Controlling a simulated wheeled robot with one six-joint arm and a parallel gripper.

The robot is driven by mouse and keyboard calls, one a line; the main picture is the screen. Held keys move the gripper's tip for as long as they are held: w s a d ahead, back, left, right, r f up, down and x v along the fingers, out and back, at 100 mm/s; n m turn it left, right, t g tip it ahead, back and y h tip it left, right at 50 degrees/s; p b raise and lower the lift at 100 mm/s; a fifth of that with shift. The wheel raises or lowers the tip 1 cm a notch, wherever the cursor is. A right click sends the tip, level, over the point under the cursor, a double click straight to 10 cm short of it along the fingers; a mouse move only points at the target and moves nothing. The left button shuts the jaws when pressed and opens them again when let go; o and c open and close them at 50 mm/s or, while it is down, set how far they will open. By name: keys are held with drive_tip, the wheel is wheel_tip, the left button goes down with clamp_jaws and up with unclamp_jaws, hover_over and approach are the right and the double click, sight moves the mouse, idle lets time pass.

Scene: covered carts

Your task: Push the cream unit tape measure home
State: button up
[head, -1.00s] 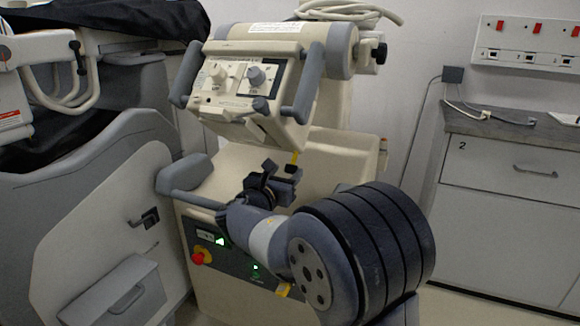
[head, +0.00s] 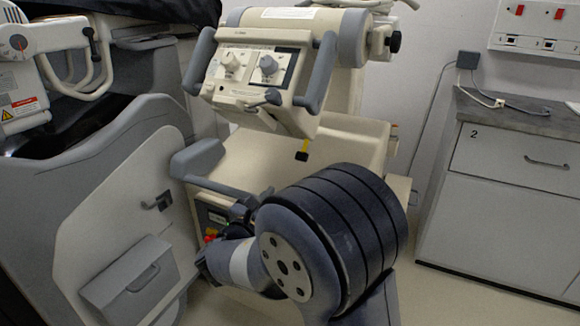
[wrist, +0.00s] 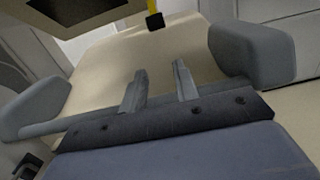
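The cream unit (head: 335,135) stands in the middle of the head view, with a tilted control panel on top. Its tape measure (head: 303,150) shows as a short yellow strip with a black end, hanging below the panel's underside. It also shows at the top of the wrist view (wrist: 154,18). My gripper (wrist: 160,82) is open and empty, its two fingers apart and pointing at the unit. The tape's black end lies beyond the fingertips, apart from them and roughly in line with the gap. In the head view my own arm largely hides the gripper.
A grey rail with rounded ends (wrist: 252,55) crosses the unit's front, close to my fingers in the wrist view. A grey-and-cream cart (head: 110,190) stands close at left. A cabinet with drawers (head: 510,190) is at right, with bare floor before it.

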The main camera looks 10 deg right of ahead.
sight(302, 157)
drive_tip(key=shift+s+a+f, duration=0.45)
drive_tip(key=shift+s+f, duration=0.15)
drive_tip(key=shift+s, duration=0.15)
drive_tip(key=shift+c, duration=0.7)
drive_tip(key=shift+s+f, duration=0.2)
drive_tip(key=shift+f, duration=0.1)
drive_tip(key=shift+c, duration=0.8)
drive_tip(key=shift+w+d+f, duration=0.1)
drive_tip(key=shift+w+d, duration=0.05)
drive_tip(key=shift+w, duration=0.1)
drive_tip(key=shift+c, duration=0.7)
drive_tip(key=b+x, duration=0.1)
drive_tip(key=x, duration=0.7)
clamp_jaws()
drive_tip(key=shift+w+d+r+b, duration=0.2)
drive_tip(key=shift+w+d+r, duration=0.35)
drive_tip(key=shift+w+r, duration=0.3)
drive_tip(key=shift+w+d+r+b, duration=0.2)
drive_tip(key=shift+w+d+r, duration=0.35)
drive_tip(key=shift+w+r, duration=0.25)
